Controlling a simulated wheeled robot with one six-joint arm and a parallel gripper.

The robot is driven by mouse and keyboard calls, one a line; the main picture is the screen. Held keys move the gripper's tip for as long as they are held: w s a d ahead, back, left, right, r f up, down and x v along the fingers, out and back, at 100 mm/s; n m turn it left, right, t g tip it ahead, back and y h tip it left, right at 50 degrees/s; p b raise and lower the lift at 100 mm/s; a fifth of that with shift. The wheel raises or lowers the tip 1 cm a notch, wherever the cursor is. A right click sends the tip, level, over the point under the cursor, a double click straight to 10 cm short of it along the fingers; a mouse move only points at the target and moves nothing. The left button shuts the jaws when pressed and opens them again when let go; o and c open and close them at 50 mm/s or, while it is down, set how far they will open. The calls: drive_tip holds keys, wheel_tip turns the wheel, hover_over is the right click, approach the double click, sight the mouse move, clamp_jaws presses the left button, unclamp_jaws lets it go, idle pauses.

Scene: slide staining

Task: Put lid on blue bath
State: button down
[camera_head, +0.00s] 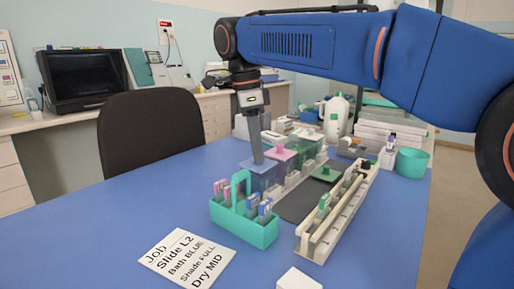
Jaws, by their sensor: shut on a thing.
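My gripper (258,158) points straight down over the blue bath (262,180), with its fingers shut on the bluish lid (266,166). The lid is at the top of the bath; I cannot tell whether it rests on the rim or is slightly above it. The lower part of the bath is partly hidden by the teal slide carrier (258,235) in front. A pink lid with a knob (282,152) sits on the bath just behind.
A cream slide rack (338,215) stands at the right. A job card (187,257) lies in front, and a teal cup (411,162) stands at the far right. The table's left part is clear.

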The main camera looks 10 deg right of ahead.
drive_tip(key=shift+f, duration=0.2)
idle(0.5)
drive_tip(key=c, duration=1.6)
unclamp_jaws()
drive_tip(key=shift+r, duration=0.1)
drive_tip(key=r, duration=0.4)
drive_tip(key=a+r, duration=0.1)
drive_tip(key=r, duration=0.2)
drive_tip(key=shift+r, duration=0.1)
